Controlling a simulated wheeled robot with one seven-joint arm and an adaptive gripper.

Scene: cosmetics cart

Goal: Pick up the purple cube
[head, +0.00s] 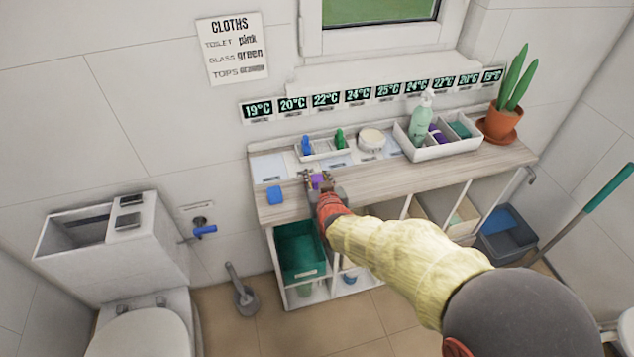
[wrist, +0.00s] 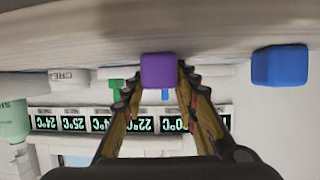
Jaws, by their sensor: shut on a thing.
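The purple cube (wrist: 159,70) sits between my gripper's two fingertips in the wrist view, with a finger against each side. In the head view the purple cube (head: 318,180) shows at the end of my arm, over the front part of the wooden cart top. My gripper (head: 319,183) is shut on it; in the wrist view my gripper (wrist: 159,84) reaches in from the picture's lower edge. Whether the cube touches the cart top, I cannot tell.
A blue cube (head: 275,195) lies left of my gripper on the cart top (head: 385,185). Behind are a small tray (head: 322,154) with blue and green items, a round white tin (head: 371,138), a divided white box (head: 440,152) with a pump bottle (head: 421,115), and a potted plant (head: 503,122).

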